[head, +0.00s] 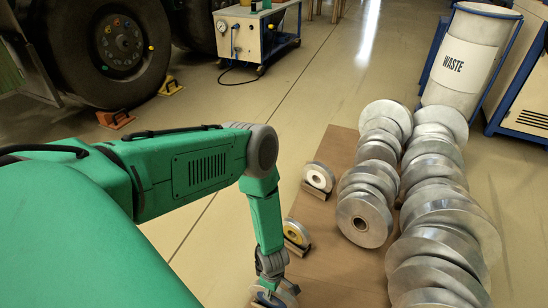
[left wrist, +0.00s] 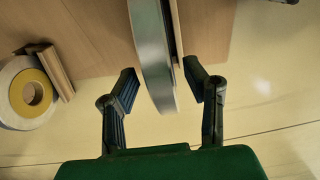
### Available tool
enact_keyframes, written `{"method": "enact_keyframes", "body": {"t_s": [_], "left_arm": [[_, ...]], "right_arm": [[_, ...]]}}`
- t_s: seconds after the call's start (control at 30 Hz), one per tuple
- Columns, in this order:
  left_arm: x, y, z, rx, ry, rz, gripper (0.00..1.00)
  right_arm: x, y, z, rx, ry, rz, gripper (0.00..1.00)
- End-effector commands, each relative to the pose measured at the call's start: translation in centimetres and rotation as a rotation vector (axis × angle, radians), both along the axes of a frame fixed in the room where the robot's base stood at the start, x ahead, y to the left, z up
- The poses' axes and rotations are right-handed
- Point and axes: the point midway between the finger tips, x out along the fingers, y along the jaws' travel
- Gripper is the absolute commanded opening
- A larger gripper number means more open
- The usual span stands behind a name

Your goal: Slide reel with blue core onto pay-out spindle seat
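My left gripper (left wrist: 160,76) is open in the left wrist view, its two dark fingers on either side of a silver reel (left wrist: 153,55) seen edge-on. A gap shows at the left finger; on the right a thin brown strip lies beside the reel. In the head view my left gripper (head: 273,286) is low at the bottom edge, over this reel (head: 288,298), where a bit of blue shows at its middle. The gripper partly hides it. My right gripper is not in view. I cannot make out the pay-out spindle seat.
A yellow-cored reel (head: 297,233) and a white-cored reel (head: 319,178) stand in cradles on the brown mat (head: 335,150). Several large metal coils (head: 365,218) crowd the right side. A waste bin (head: 468,60), wheeled cart (head: 258,32) and big tyre (head: 110,50) stand further back. Floor left of the mat is clear.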

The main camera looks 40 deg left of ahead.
Motion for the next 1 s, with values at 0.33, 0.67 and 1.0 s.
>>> {"method": "enact_keyframes", "body": {"t_s": [0.33, 0.67, 1.0], "left_arm": [[0.2, -0.2, 0.2, 0.001, -0.003, -0.001, 0.00], [0.2, -0.1, 0.7, 0.000, -0.003, 0.000, 0.00], [0.2, -0.1, 1.3, 0.001, -0.003, 0.000, 0.00]], "right_arm": [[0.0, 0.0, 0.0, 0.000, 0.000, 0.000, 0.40], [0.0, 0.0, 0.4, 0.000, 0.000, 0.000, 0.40], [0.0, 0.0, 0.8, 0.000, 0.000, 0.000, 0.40]]}}
